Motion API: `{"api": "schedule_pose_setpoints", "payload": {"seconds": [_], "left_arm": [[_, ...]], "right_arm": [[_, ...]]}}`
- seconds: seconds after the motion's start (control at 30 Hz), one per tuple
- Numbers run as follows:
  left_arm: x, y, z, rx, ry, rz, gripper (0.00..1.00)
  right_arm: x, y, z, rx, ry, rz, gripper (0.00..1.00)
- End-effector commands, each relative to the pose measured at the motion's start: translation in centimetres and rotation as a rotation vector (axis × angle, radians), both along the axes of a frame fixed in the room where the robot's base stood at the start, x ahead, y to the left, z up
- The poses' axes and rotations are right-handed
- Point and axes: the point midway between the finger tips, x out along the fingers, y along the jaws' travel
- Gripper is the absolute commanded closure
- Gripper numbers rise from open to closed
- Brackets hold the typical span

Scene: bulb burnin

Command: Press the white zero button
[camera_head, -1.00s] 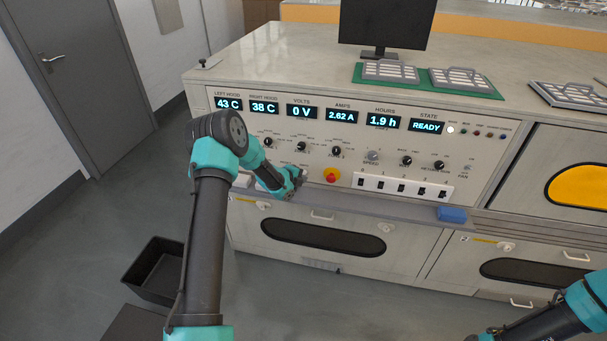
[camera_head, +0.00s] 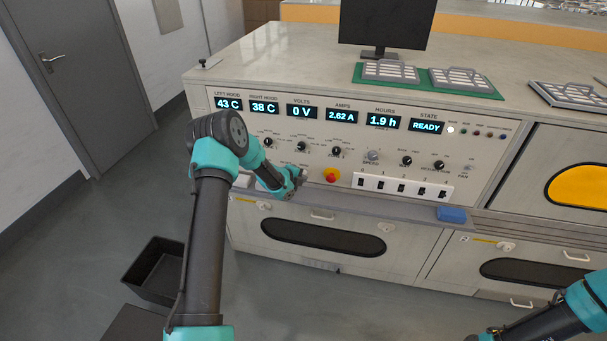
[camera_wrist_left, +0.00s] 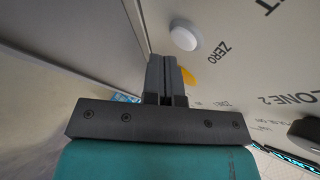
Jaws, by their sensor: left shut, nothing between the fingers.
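The white zero button (camera_wrist_left: 185,37) is a round, pale cap on the panel, with the word ZERO printed beside it in the left wrist view. My left gripper (camera_head: 302,179) is at the lower left of the control panel in the head view. In the left wrist view its fingers (camera_wrist_left: 168,60) are shut together and empty. Their tips appear just below the white button in the picture; I cannot tell whether they touch the panel. The button is not discernible in the head view, around the gripper. My right arm enters at the lower right; its gripper is not visible.
A red stop knob on a yellow base (camera_head: 331,175) sits just right of my left gripper. A yellow round part (camera_wrist_left: 188,78) shows partly behind the fingers. A ledge runs below the panel.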

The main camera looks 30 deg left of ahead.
Motion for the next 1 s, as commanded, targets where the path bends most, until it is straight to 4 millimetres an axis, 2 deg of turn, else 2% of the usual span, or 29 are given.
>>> {"api": "schedule_pose_setpoints", "payload": {"seconds": [1.0], "left_arm": [[0.99,0.28,0.0,0.0,0.0,0.0,1.0]], "right_arm": [[0.0,0.0,0.0,0.0,0.0,0.0,0.63]]}}
